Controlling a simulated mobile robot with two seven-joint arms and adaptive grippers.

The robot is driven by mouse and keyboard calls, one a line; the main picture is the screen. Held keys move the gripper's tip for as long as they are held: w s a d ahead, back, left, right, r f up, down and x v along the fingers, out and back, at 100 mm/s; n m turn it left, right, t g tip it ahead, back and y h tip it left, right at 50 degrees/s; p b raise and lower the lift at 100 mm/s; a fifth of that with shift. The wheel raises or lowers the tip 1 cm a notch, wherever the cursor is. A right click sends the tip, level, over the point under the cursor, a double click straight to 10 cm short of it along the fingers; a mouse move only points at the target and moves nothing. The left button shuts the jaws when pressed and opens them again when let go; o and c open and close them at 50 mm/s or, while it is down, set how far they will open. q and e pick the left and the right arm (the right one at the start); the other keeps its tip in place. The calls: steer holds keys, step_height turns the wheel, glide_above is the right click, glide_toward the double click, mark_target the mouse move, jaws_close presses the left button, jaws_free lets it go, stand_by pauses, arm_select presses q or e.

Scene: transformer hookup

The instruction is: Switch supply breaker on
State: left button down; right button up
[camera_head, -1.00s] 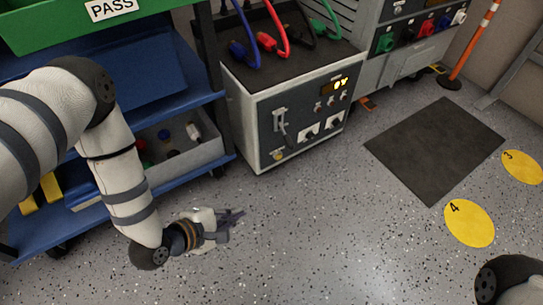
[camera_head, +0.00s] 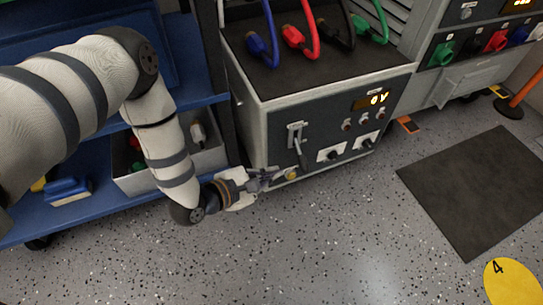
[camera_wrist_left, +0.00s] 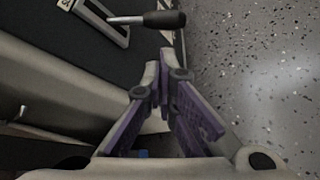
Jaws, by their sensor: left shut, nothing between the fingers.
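The supply breaker (camera_head: 295,134) is a lever switch with a pale frame on the dark front panel of the grey test cabinet (camera_head: 330,110). Its lever hangs down in the head view. In the left wrist view the lever's black grip (camera_wrist_left: 165,19) sticks out from the pale frame (camera_wrist_left: 103,18). My left gripper (camera_head: 276,176) is shut and empty, low in front of the panel and just below the lever. In the left wrist view its fingertips (camera_wrist_left: 164,62) are near the black grip, apparently apart from it. My right gripper is out of view.
The display (camera_head: 376,99) reads 0 V. Blue, red, black and green cables plug into the cabinet top. A blue shelf cart (camera_head: 90,205) stands left. The floor in front is clear.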

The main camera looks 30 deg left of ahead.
mark_target(300, 155)
arm_select(q)
steer(key=b+x, duration=0.2)
steer(key=x, duration=0.4)
steer(key=shift+w+f, duration=0.15)
steer(key=shift+w, duration=0.15)
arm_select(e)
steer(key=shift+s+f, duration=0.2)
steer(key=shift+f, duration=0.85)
arm_select(q)
steer(key=shift+d, duration=0.15)
steer(key=shift+s+d, duration=0.1)
steer(key=shift+s, duration=0.05)
